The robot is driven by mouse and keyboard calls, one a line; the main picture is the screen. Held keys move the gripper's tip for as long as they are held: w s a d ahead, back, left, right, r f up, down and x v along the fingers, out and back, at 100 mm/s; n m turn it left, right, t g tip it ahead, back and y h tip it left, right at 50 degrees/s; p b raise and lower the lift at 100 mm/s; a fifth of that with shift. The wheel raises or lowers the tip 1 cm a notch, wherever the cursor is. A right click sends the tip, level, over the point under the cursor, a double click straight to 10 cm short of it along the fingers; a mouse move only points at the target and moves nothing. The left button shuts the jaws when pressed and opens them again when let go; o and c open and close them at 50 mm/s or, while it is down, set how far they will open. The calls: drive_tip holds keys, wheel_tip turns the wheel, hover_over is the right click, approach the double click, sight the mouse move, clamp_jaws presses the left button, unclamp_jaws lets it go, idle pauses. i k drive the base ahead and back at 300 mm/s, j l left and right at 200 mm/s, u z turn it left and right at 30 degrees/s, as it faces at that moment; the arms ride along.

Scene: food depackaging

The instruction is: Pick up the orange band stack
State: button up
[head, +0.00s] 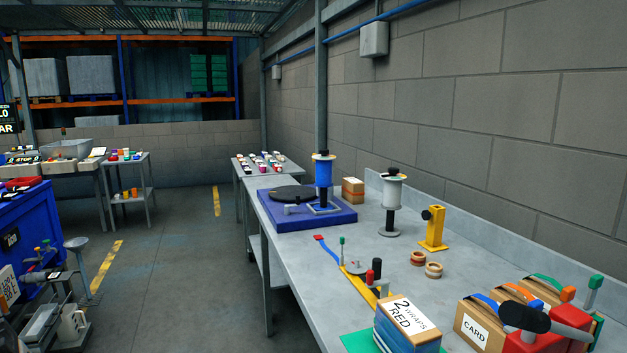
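Two small ring-shaped stacks lie on the grey workbench (345,225), right of its middle. The rear one (417,258) looks orange-brown. The front one (433,270) looks paler, tan with brownish edges. Either might be the orange band stack; at this size I cannot tell for sure which. They sit close together, and nothing covers them. I cannot make out my gripper in the head view.
A yellow stand (433,230) and a white spool on a post (394,192) are behind the rings. In front are a box marked RED (408,318), a CARD box (476,328) and a red tool with a black top (545,335). A blue turntable base (300,217) stands farther back.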

sight(353, 189)
drive_tip(key=i+j+u, duration=0.1)
drive_tip(key=u, duration=1)
drive_tip(key=i, duration=5)
drive_tip(key=i+j+z, duration=0.1)
drive_tip(key=i+z, duration=0.25)
drive_tip(key=i+j+z, duration=0.2)
drive_tip(key=z, duration=0.7)
drive_tip(key=j+z, duration=0.1)
drive_tip(key=z, duration=0.9)
drive_tip(key=j+z, duration=0.1)
drive_tip(key=z, duration=0.9)
drive_tip(key=j+z, duration=0.1)
drive_tip(key=z, duration=0.4)
